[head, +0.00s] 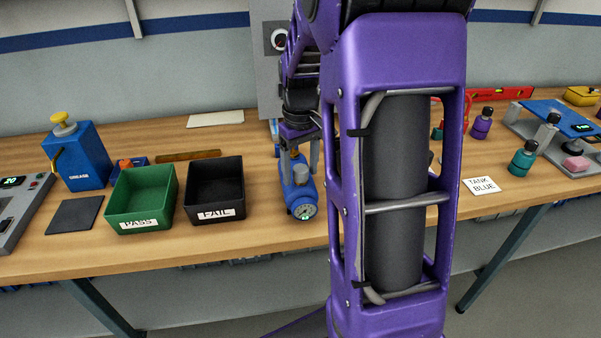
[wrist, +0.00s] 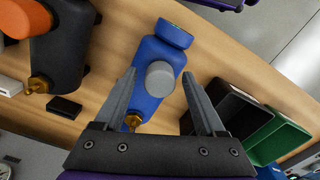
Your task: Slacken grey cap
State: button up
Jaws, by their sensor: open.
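A blue tank (wrist: 152,58) lies on the wooden bench below my gripper, with a round grey cap (wrist: 160,76) on top. It has a gauge (wrist: 175,32) at one end and a brass fitting (wrist: 133,121) at the other. The tank (head: 297,196) also shows in the head view, its gauge facing the front edge. My gripper (wrist: 159,73) is open, pointing down, one finger on each side of the cap in the wrist view. Gaps show between cap and fingers; the height difference is hard to tell. My arm hides part of the bench in the head view.
A black FAIL tray (head: 215,190) and green PASS tray (head: 142,198) stand left of the tank. A dark tank (wrist: 62,42) with an orange top (wrist: 24,17) lies on its other side. A "TANK BLUE" card (head: 482,186) and bottles are at right.

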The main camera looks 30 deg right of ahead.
jog(key=shift+m, duration=0.3)
jog(key=m, duration=0.3)
jog(key=shift+m, duration=0.4)
jog(key=shift+m, duration=2)
jog(key=m, duration=0.4)
